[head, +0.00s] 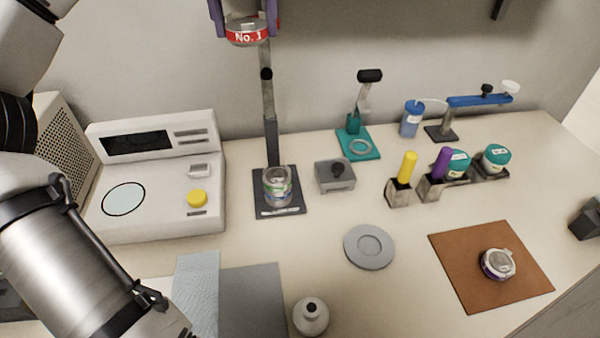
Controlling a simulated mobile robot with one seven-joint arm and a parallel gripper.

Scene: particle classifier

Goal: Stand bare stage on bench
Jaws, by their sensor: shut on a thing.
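My gripper (245,18) is at the top edge of the head view, with a purple finger on each side of a metal stage (246,36). The stage has a red band reading "No. 1" and is held level, high above the bench (330,285), in front of the stand's pole. The upper part of the gripper is cut off by the frame. On the stand below, a metal stack (277,187) with a green band sits on the dark base (296,207). Another stage (497,264), with a purple band, lies on a brown mat (460,245).
A grey round dish (369,247) lies mid-bench. Tools with yellow and purple handles stand right. A small bottle (311,316) is at the front.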

